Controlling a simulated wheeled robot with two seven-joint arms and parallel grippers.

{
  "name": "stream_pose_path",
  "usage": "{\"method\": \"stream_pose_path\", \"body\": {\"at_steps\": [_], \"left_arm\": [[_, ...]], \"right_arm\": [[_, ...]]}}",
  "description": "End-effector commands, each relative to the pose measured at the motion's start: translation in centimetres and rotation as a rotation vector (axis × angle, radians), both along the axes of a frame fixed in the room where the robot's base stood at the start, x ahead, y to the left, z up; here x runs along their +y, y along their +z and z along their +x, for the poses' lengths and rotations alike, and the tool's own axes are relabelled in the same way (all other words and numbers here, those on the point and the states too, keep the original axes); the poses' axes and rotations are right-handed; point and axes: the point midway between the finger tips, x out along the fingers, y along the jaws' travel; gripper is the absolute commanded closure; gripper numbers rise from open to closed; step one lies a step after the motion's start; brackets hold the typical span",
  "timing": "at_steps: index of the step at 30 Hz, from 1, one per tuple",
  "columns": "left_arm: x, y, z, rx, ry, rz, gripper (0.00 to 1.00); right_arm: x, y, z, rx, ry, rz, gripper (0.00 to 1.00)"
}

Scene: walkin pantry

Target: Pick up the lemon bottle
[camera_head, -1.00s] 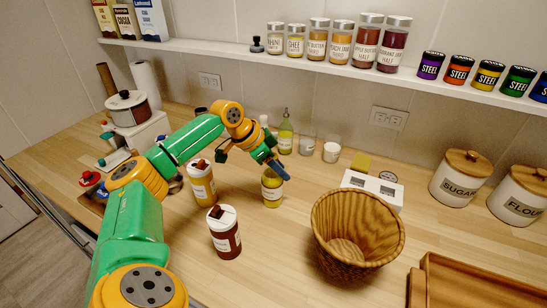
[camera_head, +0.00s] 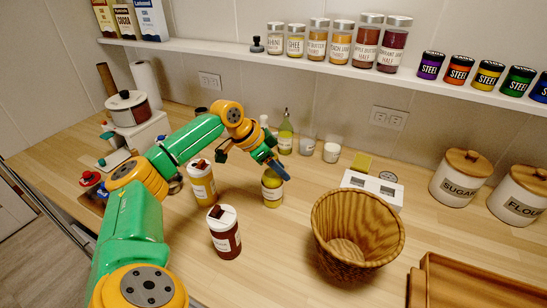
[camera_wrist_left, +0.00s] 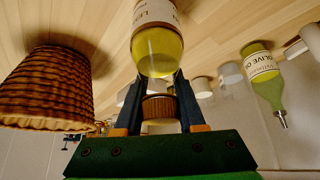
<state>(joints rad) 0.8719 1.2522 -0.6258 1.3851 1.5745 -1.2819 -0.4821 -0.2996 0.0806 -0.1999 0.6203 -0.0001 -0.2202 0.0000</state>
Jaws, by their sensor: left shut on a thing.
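The lemon bottle (camera_head: 272,189), with yellow contents and a white label, stands upright on the wooden counter in the head view. It also shows in the left wrist view (camera_wrist_left: 158,50), between the blue fingers. My left gripper (camera_head: 276,168) comes down from above and is shut on the upper part of the bottle. In the left wrist view, the left gripper (camera_wrist_left: 158,92) has one finger on each side of the bottle's neck and ribbed cap. My right gripper is in neither view.
Orange-yellow (camera_head: 201,184) and dark red (camera_head: 224,232) bottles stand to the left and front of the lemon bottle. A woven basket (camera_head: 357,230) is at right. An olive oil bottle (camera_head: 285,138) and glasses stand behind. A shelf (camera_head: 220,50) with jars runs above.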

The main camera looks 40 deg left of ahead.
Motion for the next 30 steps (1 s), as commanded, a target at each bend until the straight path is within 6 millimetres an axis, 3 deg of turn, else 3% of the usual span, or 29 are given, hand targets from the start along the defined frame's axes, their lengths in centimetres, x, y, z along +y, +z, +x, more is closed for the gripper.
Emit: {"method": "stream_pose_path", "body": {"at_steps": [14, 24, 30], "left_arm": [[-0.1, 0.5, 0.0, 0.004, -0.002, -0.001, 1.00], [-0.1, 8.7, 0.1, -0.003, -0.001, -0.003, 1.00], [0.0, 10.1, 0.0, 0.002, 0.000, -0.001, 1.00]], "right_arm": [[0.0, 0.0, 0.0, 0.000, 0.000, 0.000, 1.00], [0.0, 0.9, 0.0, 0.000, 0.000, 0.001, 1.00], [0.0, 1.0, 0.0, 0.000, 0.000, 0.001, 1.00]]}}
